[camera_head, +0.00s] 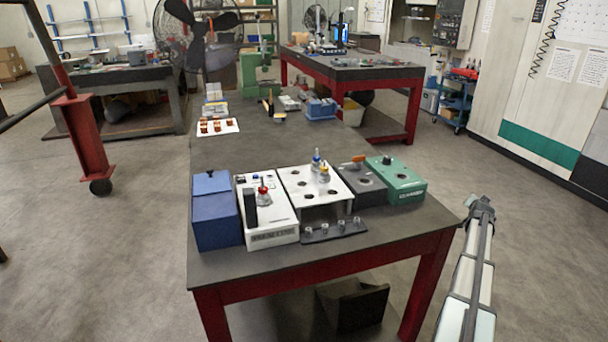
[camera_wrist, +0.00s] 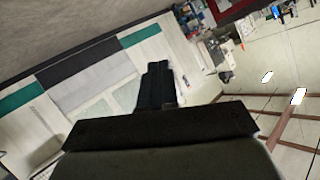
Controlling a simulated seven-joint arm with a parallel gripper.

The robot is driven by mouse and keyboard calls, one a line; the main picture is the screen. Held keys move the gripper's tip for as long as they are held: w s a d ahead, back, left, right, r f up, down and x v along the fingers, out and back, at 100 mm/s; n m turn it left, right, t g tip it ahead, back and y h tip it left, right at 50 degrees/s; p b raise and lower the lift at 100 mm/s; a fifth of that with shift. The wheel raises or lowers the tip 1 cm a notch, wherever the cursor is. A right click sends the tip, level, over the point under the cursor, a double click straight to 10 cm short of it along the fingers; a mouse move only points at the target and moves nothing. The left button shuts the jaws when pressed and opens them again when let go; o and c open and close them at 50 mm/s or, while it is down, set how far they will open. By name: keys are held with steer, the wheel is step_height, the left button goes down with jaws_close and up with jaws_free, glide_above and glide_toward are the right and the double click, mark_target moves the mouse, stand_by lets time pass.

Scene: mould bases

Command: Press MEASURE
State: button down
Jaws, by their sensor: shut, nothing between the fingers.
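A white instrument box (camera_head: 283,230) stands near the front left of the table. It bears a dark upright block (camera_head: 250,207), a red-topped fitting (camera_head: 263,192) and small dark controls. Lettering shows on its front, but I cannot read it surely as MEASURE. A green box (camera_head: 411,189) with a dark knob and blurred lettering stands at the right end of the row. My gripper (camera_wrist: 158,85) is shut and empty in the wrist view, pointing toward the wall and floor. My arm is right of the table in the head view, apart from the boxes.
Between them stand a white stand with holes (camera_head: 301,176) and a dark grey box (camera_head: 366,186) with an orange-handled tool (camera_head: 353,160). A blue box (camera_head: 213,228) is at far left. A low rack (camera_head: 333,232) lies in front. The table's front strip (camera_head: 380,245) is clear.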

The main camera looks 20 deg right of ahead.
steer(key=w+a+r+m+t, duration=0.2)
steer(key=w+a+r+t, duration=0.1)
steer(key=w+a+r, duration=0.75)
steer(key=w+a+r+m+t, duration=0.1)
steer(key=w+a+r+t, duration=0.2)
steer(key=w+a+r, duration=0.75)
steer(key=w+a+r+t+y, duration=0.1)
steer(key=w+a+r+y, duration=0.3)
steer(key=w+a+r, duration=0.55)
steer(key=w+a+f+n+g+y, duration=0.2)
steer(key=a+n+y, duration=0.4)
steer(key=a, duration=1.9)
steer(key=s+a+f+n+g+y, duration=0.1)
steer(key=s+a+n+g, duration=0.1)
steer(key=a, duration=0.5)
steer(key=s+a+f+n+g+y, duration=0.1)
steer(key=s+a+n+g+y, duration=0.1)
steer(key=a, duration=0.6)
steer(key=s+a+f+n+g+y, duration=0.1)
steer(key=s+a+n+g+y, duration=0.1)
steer(key=a, duration=0.5)
steer(key=s+n, duration=0.1)
steer(key=n, duration=0.1)
steer(key=shift+s+a+f+n+g, duration=0.25)
steer(key=shift+s+a+n+g, duration=0.05)
steer(key=shift+a+n+g, duration=0.1)
steer(key=shift+f, duration=0.1)
